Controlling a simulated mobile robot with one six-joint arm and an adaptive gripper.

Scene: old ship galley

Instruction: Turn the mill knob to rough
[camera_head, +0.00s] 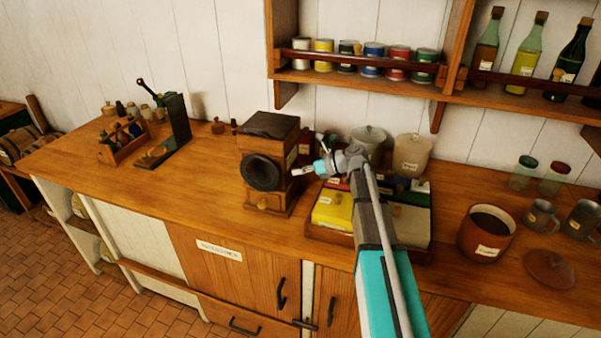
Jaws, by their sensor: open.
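The mill (268,130) is a dark wooden box standing on the counter near the picture's middle. A large round black part (262,172) sits on its front face; I cannot tell whether this is the mill knob. A small drawer (263,203) with a light pull is below it. A small pale label (291,157) shows on the mill's right side, but its writing is too small to read. My gripper (300,171) is just right of the mill, pointing left at its right side. It is open, and I cannot tell whether it touches anything. No rough mark is readable.
A wooden tray (425,256) with a yellow box (332,211) lies under my arm. Two pale crocks (412,155) stand behind it. A brown pot (486,233) and its lid (549,267) are to the right.

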